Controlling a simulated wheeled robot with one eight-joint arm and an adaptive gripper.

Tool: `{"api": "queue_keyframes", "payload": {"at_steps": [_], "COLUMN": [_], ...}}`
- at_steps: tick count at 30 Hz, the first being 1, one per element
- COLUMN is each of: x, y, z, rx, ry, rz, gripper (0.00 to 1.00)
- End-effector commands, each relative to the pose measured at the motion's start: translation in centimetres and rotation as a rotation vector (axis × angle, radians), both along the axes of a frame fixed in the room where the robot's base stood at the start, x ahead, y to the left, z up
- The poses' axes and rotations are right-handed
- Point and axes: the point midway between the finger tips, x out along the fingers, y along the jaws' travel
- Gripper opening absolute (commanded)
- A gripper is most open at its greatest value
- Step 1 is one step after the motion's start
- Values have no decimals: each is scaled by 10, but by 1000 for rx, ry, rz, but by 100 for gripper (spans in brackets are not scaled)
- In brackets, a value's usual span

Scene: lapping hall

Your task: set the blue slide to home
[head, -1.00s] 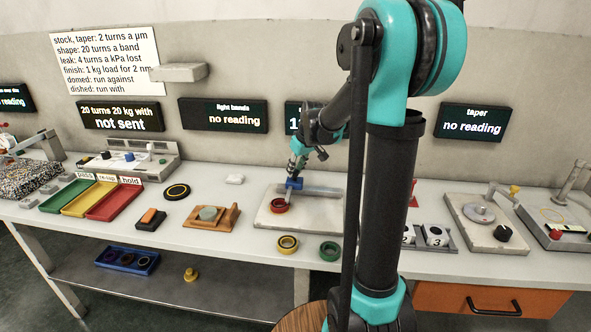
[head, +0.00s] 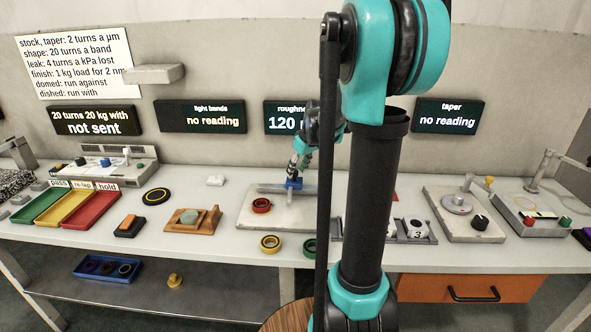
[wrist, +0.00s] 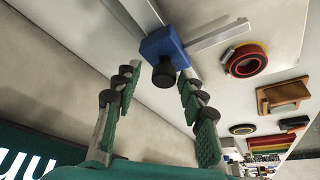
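The blue slide (head: 293,184) sits on a grey rail above a pale plate (head: 240,212), to the right of a red ring (head: 261,205). In the wrist view the blue slide (wrist: 165,45) shows close up, with a black knob (wrist: 164,75) facing me. My gripper (head: 299,165) is right above and behind the slide. In the wrist view my gripper's fingers (wrist: 158,80) are spread on both sides of the knob, with a visible gap on the left side. Whether the right finger touches is unclear. No home mark is legible.
A yellow ring (head: 270,244) and a green ring (head: 309,247) lie at the front edge. A wooden fixture (head: 191,221) stands to the left. My arm hides part of the bench on the right. The roughness display (head: 289,118) reads 120, partly covered.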

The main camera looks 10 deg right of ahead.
Motion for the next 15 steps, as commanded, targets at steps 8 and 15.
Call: {"api": "queue_keyframes", "payload": {"at_steps": [8,15], "x": [0,-7], "y": [2,-2], "z": [0,20], "rx": [2,2], "ry": [0,0], "rz": [2,1], "gripper": [46,46]}}
